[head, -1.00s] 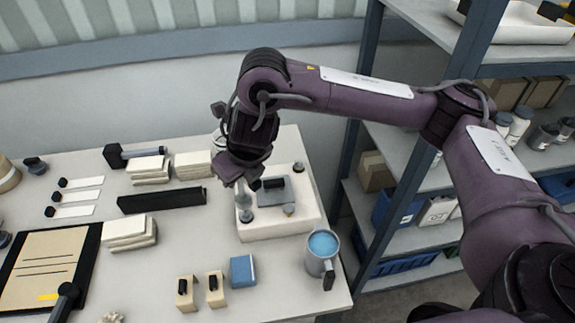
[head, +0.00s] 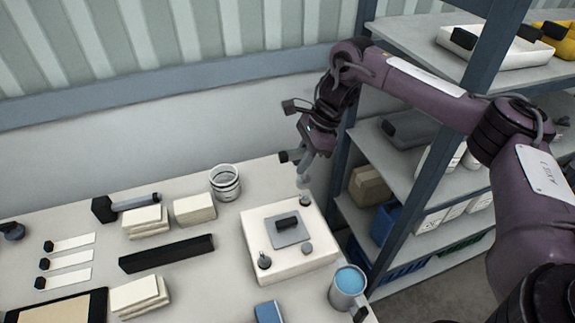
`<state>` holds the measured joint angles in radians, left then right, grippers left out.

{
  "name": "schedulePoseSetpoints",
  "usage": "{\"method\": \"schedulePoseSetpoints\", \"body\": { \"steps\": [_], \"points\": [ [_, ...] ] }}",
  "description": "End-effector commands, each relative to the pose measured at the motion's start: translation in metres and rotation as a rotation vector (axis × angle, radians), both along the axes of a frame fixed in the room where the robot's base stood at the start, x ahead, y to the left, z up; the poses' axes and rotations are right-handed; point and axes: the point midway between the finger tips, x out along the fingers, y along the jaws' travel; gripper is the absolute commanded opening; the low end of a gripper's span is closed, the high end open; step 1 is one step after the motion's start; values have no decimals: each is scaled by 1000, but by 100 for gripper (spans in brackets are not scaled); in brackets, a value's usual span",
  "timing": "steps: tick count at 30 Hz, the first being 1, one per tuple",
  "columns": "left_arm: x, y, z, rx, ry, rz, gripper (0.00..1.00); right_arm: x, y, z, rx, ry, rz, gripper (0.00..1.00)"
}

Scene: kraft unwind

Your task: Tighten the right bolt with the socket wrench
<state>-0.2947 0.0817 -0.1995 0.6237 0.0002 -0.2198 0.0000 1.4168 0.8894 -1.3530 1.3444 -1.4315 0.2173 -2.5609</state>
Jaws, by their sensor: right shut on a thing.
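A pale square block (head: 262,215) on the table carries a grey plate with a black handle (head: 287,222). The left bolt (head: 264,261) stands at the block's near left, and the right bolt (head: 305,199) at its far right corner. My right gripper (head: 313,150) is shut on the socket wrench (head: 304,181), whose grey lower end points down over the right bolt. I cannot tell whether the wrench touches the bolt. The gripper partly hides the wrench's upper part. My left gripper is not in view.
A blue-filled mug (head: 347,288) stands near the table's right edge. A ringed glass jar (head: 226,182), pale stacked blocks (head: 146,221) and a long black bar (head: 167,254) lie to the left. A shelf rack (head: 395,170) stands close on the right.

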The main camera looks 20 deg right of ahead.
Motion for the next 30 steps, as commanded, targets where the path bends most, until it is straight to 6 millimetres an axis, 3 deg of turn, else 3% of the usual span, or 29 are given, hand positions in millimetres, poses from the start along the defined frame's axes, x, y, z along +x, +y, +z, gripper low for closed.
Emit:
{"method": "schedulePoseSetpoints", "body": {
  "steps": [5, 15, 30],
  "points": [
    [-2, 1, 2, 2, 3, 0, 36, 2, -8, 3, 0, -1, 58, 0],
    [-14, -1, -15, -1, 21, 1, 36, 2, -8, -12, 0, -3, 64, 0],
    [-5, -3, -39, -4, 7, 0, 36, 2, -8, -36, 0, -2, 63, 0]
  ]
}}
